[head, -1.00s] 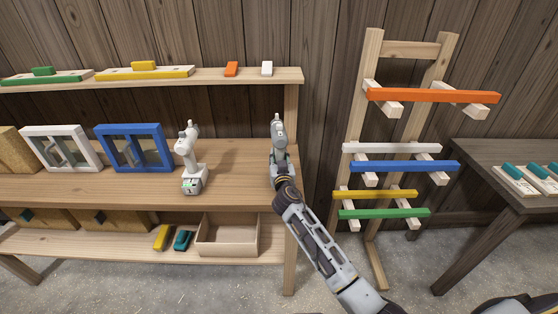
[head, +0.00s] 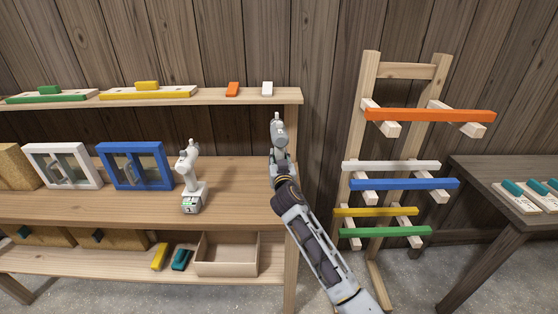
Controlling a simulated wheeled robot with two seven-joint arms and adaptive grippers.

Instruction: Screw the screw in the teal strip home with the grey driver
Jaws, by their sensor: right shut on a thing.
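The grey driver (head: 277,129) stands upright in my right gripper (head: 280,160), near the right end of the wooden bench. The gripper is seen from behind; it is shut on the driver and its fingers are mostly hidden. Small teal pieces (head: 512,187) lie on pale plates on the dark table at the right edge. Another teal block (head: 181,259) lies on the lower shelf. I cannot tell which of these is the teal strip, and no screw can be made out. My left gripper is not in view.
A white driver-like tool (head: 190,172) stands on the bench, left of my right gripper. A blue-framed window (head: 135,187) is further left. An open box (head: 228,269) sits on the lower shelf. A wooden rack (head: 371,80) with coloured bars stands between the bench and dark table (head: 487,160).

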